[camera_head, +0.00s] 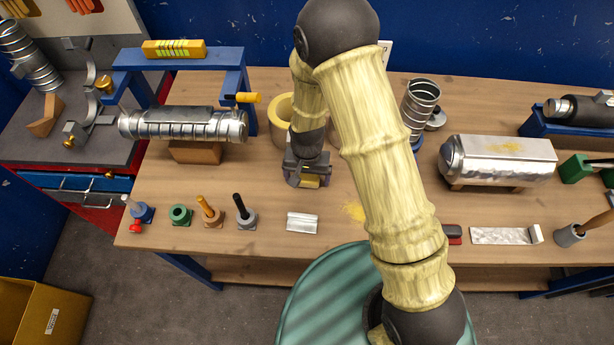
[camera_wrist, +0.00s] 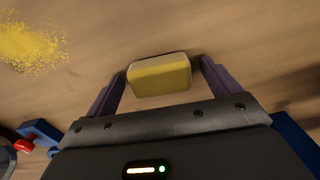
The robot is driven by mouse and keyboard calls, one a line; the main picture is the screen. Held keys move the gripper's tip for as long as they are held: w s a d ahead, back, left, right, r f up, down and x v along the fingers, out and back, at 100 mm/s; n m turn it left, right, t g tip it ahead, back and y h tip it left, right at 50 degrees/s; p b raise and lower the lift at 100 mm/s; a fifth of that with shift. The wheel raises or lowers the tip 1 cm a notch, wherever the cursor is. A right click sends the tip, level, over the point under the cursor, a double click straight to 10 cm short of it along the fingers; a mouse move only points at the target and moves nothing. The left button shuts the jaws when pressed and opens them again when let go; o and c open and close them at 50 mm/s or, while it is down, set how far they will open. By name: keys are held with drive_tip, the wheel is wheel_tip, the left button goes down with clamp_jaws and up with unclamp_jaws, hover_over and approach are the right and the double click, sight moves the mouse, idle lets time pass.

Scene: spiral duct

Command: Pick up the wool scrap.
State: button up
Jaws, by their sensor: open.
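The wool scrap looks to be the small yellow block (camera_wrist: 160,78) on the wooden table top in the wrist view. It lies between the two purple fingers of my gripper (camera_wrist: 165,64), with a gap visible on each side. In the head view, my gripper (camera_head: 306,178) points down at the middle of the table, and a bit of the yellow block (camera_head: 311,183) shows under it. The gripper is open. Most of the block is hidden by my gripper in the head view.
Yellow dust (camera_head: 353,211) lies on the table (camera_head: 350,255) to the right. A metal piece (camera_head: 302,222) lies in front. A yellow ring (camera_head: 283,118) stands close behind my gripper, and a blue frame (camera_head: 180,62) with a duct (camera_head: 185,126) stands left.

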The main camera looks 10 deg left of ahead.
sight(307, 177)
idle(0.5)
drive_tip(key=c, duration=1.1)
drive_tip(key=shift+o, duration=0.2)
wheel_tip(307, 177, up, 10)
drive_tip(key=shift+b, duration=1)
